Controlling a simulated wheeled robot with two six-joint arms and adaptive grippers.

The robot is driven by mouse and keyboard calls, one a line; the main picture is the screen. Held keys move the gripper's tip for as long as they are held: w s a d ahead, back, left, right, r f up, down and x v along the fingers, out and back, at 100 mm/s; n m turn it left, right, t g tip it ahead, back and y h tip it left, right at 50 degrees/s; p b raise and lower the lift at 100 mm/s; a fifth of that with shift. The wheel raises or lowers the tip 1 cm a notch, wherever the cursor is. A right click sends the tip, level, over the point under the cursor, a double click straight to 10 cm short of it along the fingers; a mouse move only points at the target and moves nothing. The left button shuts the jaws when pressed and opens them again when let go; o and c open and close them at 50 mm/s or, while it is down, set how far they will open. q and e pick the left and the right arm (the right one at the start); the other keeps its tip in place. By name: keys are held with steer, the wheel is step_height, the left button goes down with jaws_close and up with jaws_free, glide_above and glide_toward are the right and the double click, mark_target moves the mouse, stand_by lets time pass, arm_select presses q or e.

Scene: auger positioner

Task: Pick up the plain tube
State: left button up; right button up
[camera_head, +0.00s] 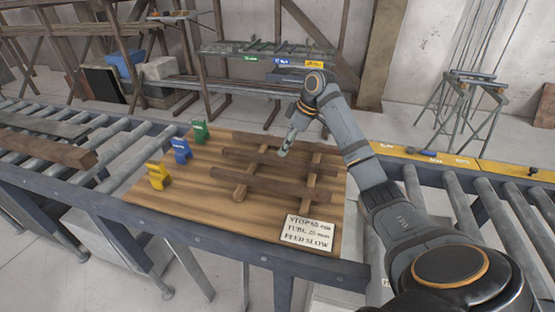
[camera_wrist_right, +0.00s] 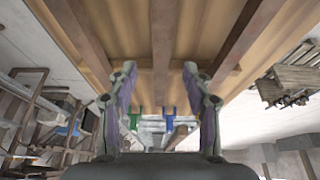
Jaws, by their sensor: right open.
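I cannot single out a plain tube with certainty. Three dark brown bars, a far one (camera_head: 270,139), a middle one (camera_head: 265,161) and a near one (camera_head: 268,185), lie across two lighter rails (camera_head: 308,187) on a wooden board. My right gripper (camera_head: 285,151) is above the board near the far and middle bars, apart from them as far as I can see. In the right wrist view its two fingers (camera_wrist_right: 160,110) are spread with nothing held between them; bars (camera_wrist_right: 162,45) show beyond them. My left gripper is out of view.
The wooden board (camera_head: 220,215) carries green (camera_head: 200,132), blue (camera_head: 181,151) and yellow (camera_head: 158,176) blocks on its left and a text sign (camera_head: 308,233) in front. Roller conveyors (camera_head: 455,205) lie on both sides. A timber (camera_head: 45,149) rests on the left rollers.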

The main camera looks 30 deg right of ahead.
mark_target(278, 159)
steer(key=shift+w+f+p, duration=0.3)
steer(key=shift+w+f, duration=0.15)
steer(key=shift+f, duration=0.35)
steer(key=shift+a+f+p, duration=0.45)
steer(key=shift+p, duration=0.05)
steer(key=x, duration=0.2)
steer(key=shift+a+f+p, duration=0.15)
steer(key=shift+f+p, duration=0.1)
steer(key=shift+p, duration=0.1)
steer(key=shift+w+f, duration=0.15)
steer(key=shift+f, duration=0.3)
steer(key=shift+r, duration=0.1)
steer(key=c, duration=0.6)
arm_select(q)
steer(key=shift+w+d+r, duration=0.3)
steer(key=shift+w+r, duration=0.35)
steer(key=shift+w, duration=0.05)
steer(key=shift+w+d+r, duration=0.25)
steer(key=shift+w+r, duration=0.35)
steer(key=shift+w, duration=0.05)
arm_select(e)
jaws_close()
